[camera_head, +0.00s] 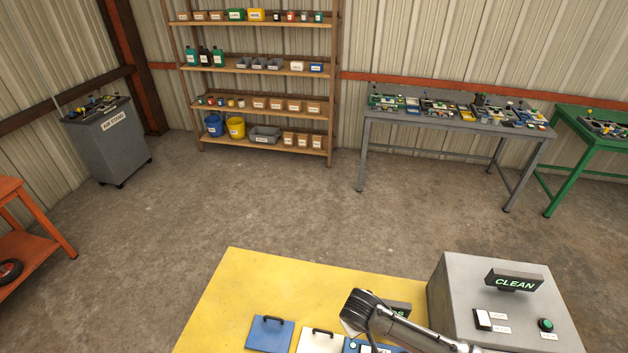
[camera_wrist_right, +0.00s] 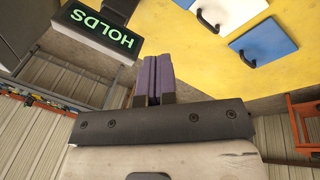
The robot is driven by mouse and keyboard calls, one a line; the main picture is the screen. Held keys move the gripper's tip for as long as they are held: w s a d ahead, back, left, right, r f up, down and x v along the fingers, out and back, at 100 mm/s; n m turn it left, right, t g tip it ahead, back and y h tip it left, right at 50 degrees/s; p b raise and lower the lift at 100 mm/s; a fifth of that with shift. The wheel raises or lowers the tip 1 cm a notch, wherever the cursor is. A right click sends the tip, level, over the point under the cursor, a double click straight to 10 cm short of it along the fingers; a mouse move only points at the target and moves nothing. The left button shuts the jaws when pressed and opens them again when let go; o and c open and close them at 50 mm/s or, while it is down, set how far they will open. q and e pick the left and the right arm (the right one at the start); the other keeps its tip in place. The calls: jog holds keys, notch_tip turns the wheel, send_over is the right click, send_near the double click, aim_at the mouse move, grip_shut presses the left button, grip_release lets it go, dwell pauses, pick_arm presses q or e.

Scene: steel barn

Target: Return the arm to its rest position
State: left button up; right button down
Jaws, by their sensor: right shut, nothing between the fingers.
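My right gripper (camera_wrist_right: 153,80) shows in the right wrist view with its two purple fingers pressed together. Nothing is between them. It is over the yellow table top (camera_wrist_right: 200,60); whether it touches anything cannot be told. In the head view my right arm comes in from the lower right, above the front of the yellow table (camera_head: 250,280). The fingers cannot be made out there. My left arm and left gripper are in no view.
A blue panel (camera_head: 270,334) and a white panel (camera_head: 320,342) with handles lie on the table. A grey box with a CLEAN sign (camera_head: 514,281) stands right. Shelves (camera_head: 260,70) and a bench (camera_head: 450,125) stand behind open floor.

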jog(key=s+a+r+n+t+y+p, duration=0.1)
jog(key=a+r+n+t+y, duration=0.15)
jog(key=r, duration=0.95)
jog(key=s+a+r+n+t+y+p, duration=0.15)
jog(key=a+r+t, duration=0.25)
jog(key=r, duration=0.8)
jog(key=s+d+m+h+p, duration=0.1)
jog(key=s+d+m+p, duration=0.35)
jog(key=s+d, duration=0.8)
jog(key=s+d+f+m+g, duration=0.1)
jog(key=s+f+g, duration=0.1)
jog(key=s+f, duration=0.4)
jog(key=s+d+f+m+g+h, duration=0.1)
jog(key=s+f, duration=0.5)
jog(key=s, duration=0.7)
jog(key=shift+d+m+g+p, duration=0.45)
jog(key=shift+d+m+g, duration=0.2)
jog(key=shift+g, duration=0.6)
